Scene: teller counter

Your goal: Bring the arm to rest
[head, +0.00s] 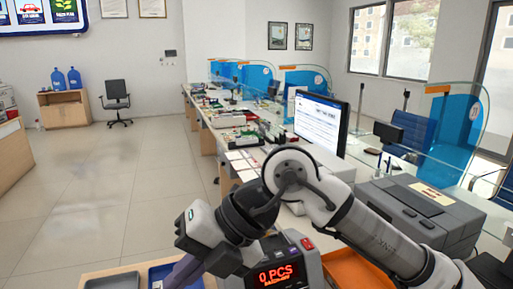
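My arm comes in from the lower right, bends at a raised elbow and reaches down to the left. My gripper (187,271) is at the bottom edge, low over a blue tray (158,276). Its fingertips are cut off or hidden, so I cannot tell whether it is open or shut, or whether it holds anything. A purplish-grey shape shows below the wrist; I cannot tell whether it is a finger or a held thing.
A counting machine (308,262) reading "0 PCS" stands right of the wrist, close to the arm. An orange tray (352,270) lies beside it. A grey printer (420,211) and a monitor (320,121) stand beyond the arm. Glass partitions (458,124) line the counter. Open floor (80,200) lies left.

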